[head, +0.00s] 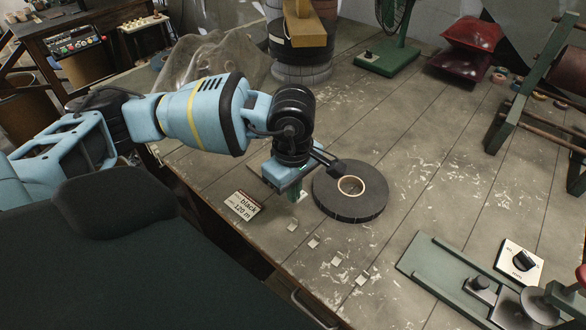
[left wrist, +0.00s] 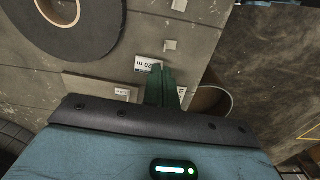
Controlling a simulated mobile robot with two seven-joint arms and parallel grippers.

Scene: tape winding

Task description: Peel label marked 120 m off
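A small white label reading "20 m" (left wrist: 148,64), its first characters hidden, shows in the left wrist view at the tips of my left gripper (left wrist: 158,70). In the head view my left gripper (head: 293,195) points down at the table, with the white label (head: 303,196) just beside its fingers. The green fingers look close together, and whether they pinch the label cannot be told. A white card reading "black 120 m" (head: 243,205) stands to the left of the gripper, apart from it. A dark tape roll (head: 372,203) lies flat to the right; it also shows in the left wrist view (left wrist: 100,35). My right gripper is not in view.
Several small pale squares (head: 314,242) lie in a row along the table's front edge. A green base with a knob plate (head: 519,262) stands at the front right.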

